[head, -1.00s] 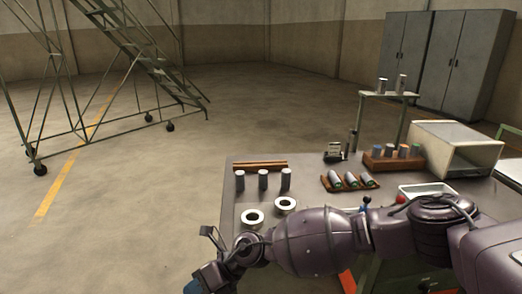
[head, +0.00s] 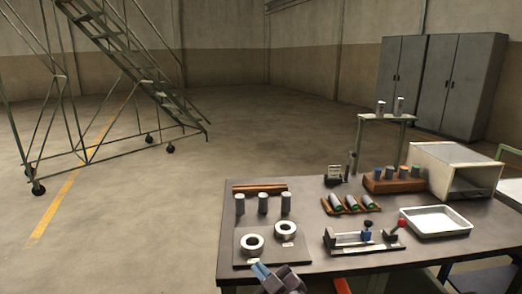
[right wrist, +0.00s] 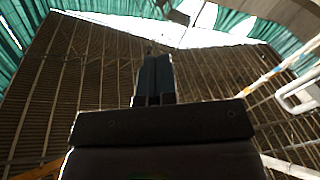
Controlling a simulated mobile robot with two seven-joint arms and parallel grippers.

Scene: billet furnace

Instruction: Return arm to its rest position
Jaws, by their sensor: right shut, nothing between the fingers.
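My right gripper (head: 272,276) shows at the bottom edge of the head view, in front of the table's near edge and below the two white rings. In the right wrist view its two dark fingers (right wrist: 154,78) are together and empty. They point up toward the ribbed wall and the roof, with no object near them. Most of the right arm is out of the head view. My left gripper is in neither view.
The dark table (head: 310,262) holds upright billets (head: 263,204), white rings (head: 257,229), a clamp fixture (head: 362,240), a white tray (head: 436,221), a wooden block with cylinders (head: 394,185) and a box furnace (head: 456,168). A rolling stair (head: 110,140) stands left. The floor between is clear.

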